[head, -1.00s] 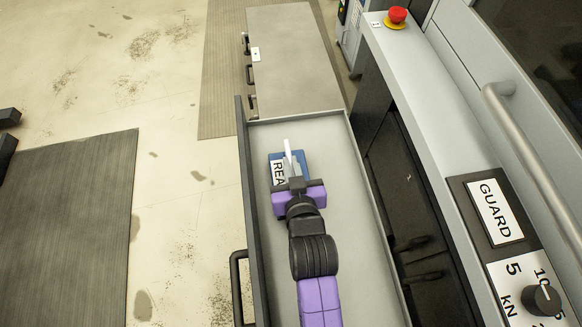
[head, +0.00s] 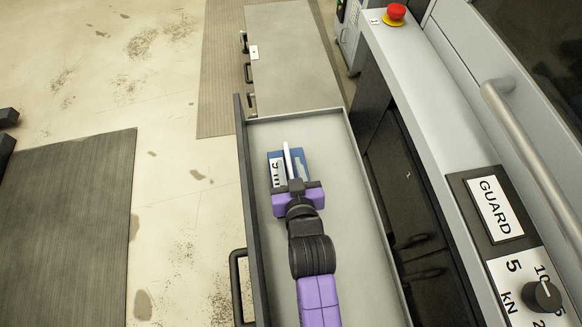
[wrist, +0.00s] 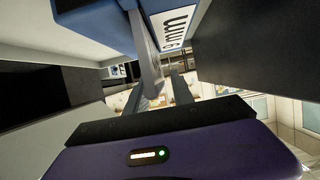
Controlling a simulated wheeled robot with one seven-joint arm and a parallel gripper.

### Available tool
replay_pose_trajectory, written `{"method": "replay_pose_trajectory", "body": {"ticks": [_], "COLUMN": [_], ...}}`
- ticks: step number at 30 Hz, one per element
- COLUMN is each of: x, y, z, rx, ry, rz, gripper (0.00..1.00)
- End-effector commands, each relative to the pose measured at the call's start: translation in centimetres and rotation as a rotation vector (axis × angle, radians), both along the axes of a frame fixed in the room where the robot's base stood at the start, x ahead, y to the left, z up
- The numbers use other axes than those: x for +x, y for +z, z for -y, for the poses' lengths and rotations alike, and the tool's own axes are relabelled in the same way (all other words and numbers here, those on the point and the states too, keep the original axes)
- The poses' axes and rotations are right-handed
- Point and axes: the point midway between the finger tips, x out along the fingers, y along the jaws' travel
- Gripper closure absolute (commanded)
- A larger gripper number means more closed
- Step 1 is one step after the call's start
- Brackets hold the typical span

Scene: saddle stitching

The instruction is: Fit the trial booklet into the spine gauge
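The spine gauge (head: 275,155) is a blue block lying in the open drawer, with a white panel that shows a figure, apparently 5 mm. The trial booklet (head: 287,160) is a thin pale strip across the gauge; I cannot tell how deep it sits in it. My gripper (head: 294,182) is at the near end of the booklet, its fingers a narrow gap apart and apparently shut on it. In the wrist view the gauge (wrist: 92,18) fills the top, and the pale booklet (wrist: 147,55) runs down to my fingers (wrist: 166,92).
The drawer (head: 345,240) has bare grey floor around the gauge and raised walls on its sides. A grey cabinet top (head: 295,60) lies beyond it. A machine with a red button (head: 396,12) and a rail handle (head: 530,145) stands to the right.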

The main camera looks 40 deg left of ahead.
Motion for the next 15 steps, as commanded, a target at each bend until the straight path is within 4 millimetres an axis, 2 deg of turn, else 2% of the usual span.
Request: {"method": "replay_pose_trajectory", "body": {"ticks": [5,15], "x": [-0.6,-4.7], "y": [0.6,3.1], "z": [0.7,5.5], "rx": [0.001,0.000], "ry": [0.000,-0.001], "rz": [-0.001,-0.001], "gripper": [0.71,0.71]}}
